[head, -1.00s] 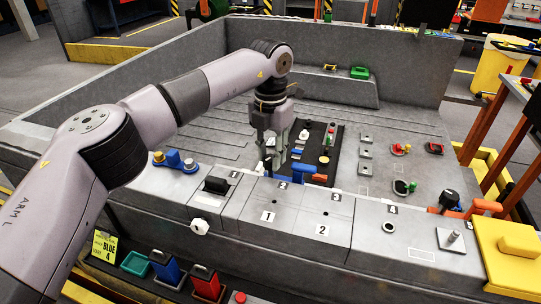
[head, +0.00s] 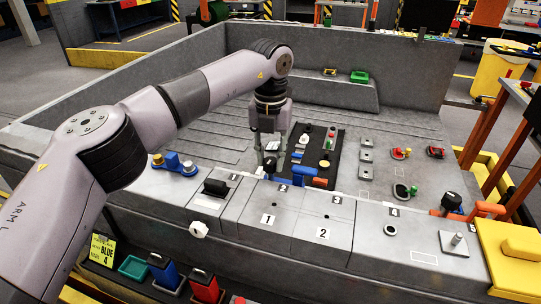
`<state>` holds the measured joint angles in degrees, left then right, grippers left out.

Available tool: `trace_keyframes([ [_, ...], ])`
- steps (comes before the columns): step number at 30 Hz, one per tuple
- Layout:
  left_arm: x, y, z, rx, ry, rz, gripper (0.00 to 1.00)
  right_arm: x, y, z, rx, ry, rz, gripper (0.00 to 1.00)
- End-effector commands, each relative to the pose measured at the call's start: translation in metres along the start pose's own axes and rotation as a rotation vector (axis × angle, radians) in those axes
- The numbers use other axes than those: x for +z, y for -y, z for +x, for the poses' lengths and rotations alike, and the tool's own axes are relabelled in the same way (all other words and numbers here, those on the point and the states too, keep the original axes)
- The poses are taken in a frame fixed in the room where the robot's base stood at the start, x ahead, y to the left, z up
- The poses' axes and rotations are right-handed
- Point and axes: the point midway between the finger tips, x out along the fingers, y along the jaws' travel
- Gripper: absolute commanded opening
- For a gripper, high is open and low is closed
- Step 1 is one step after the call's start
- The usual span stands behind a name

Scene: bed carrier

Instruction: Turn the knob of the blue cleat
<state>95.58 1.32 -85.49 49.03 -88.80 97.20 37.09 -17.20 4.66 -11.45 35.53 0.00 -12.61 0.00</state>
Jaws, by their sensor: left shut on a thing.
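The blue cleat (head: 304,174) is at the near edge of the grey bed, behind the numbered panels. Its blue handle shows to the right of my left gripper (head: 270,166). The left gripper points down and is shut at the cleat's left end, where the knob is. The fingers hide most of the knob, so its turn angle cannot be read. My right gripper is not in view.
A black mat (head: 316,150) with small parts lies just right of the gripper. An orange handle (head: 485,209) and black knob (head: 451,201) stand farther right. A blue bracket with brass knob (head: 157,160) is at left.

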Motion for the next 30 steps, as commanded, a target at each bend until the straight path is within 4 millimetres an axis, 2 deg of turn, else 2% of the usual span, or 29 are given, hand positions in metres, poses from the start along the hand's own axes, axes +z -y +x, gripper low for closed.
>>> trace_keyframes([
  [4, 0.001, 0.000, -0.002, -0.001, 0.005, -0.001, 0.00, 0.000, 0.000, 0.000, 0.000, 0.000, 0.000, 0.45],
  [5, 0.001, 0.000, -0.002, -0.001, 0.005, -0.001, 0.28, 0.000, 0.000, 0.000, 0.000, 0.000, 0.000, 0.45],
  [13, 0.001, 0.000, -0.001, -0.001, 0.003, 0.000, 0.46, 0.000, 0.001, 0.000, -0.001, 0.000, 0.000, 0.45],
  [23, 0.000, 0.000, -0.002, 0.000, 0.001, 0.001, 0.47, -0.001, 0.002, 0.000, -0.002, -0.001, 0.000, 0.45],
  [26, 0.001, 0.000, -0.009, 0.000, 0.003, 0.001, 0.47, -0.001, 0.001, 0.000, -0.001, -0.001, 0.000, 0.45],
  [30, 0.001, 0.000, -0.033, 0.000, 0.005, 0.000, 0.47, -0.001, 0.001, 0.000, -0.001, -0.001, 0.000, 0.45],
])
